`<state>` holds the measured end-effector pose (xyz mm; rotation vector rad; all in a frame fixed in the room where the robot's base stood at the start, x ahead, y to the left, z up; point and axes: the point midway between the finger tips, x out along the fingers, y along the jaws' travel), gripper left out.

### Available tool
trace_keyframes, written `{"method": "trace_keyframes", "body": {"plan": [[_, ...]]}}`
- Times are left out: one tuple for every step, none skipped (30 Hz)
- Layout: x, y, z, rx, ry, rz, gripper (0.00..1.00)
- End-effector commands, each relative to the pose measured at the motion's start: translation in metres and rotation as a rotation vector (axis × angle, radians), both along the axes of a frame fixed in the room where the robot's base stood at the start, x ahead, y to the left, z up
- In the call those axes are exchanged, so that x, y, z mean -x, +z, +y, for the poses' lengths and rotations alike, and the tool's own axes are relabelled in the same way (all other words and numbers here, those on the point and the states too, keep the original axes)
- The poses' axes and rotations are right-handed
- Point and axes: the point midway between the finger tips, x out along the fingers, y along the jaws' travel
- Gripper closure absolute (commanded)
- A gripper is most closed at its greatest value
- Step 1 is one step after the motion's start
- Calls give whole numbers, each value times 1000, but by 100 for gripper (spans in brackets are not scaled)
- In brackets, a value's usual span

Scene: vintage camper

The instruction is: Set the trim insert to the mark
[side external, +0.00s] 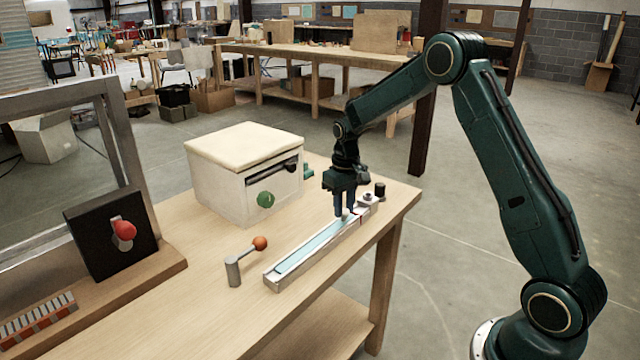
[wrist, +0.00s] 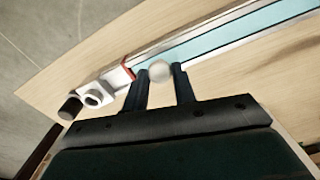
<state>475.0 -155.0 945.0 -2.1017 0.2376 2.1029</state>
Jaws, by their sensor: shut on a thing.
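A long pale rail (side external: 277,286) lies on the workbench with a light blue strip (side external: 308,248) along its channel; the strip also shows in the wrist view (wrist: 220,40). I take this strip to be the trim insert. A round whitish knob (wrist: 159,71) stands at the strip's end. My gripper (side external: 345,211) points down over the rail's far end, its two fingers (wrist: 161,74) shut on the knob from both sides. A thin red mark (wrist: 128,68) crosses the rail just left of the fingers in the wrist view, a small gap from the knob. The knob's base is hidden.
A white ring-topped fitting (wrist: 92,97) and a dark cylinder (side external: 380,190) stand beyond the rail's far end. A cream box (side external: 222,190) with a green knob sits behind. An orange-balled lever (side external: 234,270) stands left of the rail. The bench's right edge is close.

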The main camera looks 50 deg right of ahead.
Motion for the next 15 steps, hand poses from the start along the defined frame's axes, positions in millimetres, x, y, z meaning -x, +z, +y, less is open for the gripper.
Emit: {"method": "trace_keyframes", "body": {"plan": [[-1,1,-5,2,-4,-3,100],[0,1,-7,2,-3,-3,100],[-1,1,-8,2,-2,-3,100],[-1,1,-9,2,-2,-3,100],[-1,1,-9,1,-1,-2,100],[-1,1,-9,1,-1,-2,100],[-1,1,-9,2,-1,-3,100],[-1,1,-9,2,-1,-3,100],[-1,1,-9,2,-1,-3,100],[-1,1,-9,2,-1,-3,100],[-1,1,-9,2,-1,-3,100],[-1,1,-9,2,-1,-3,100],[-1,1,-9,2,-1,-3,100],[-1,1,-9,2,-1,-3,68],[-1,1,-9,2,-1,-3,60]]}}
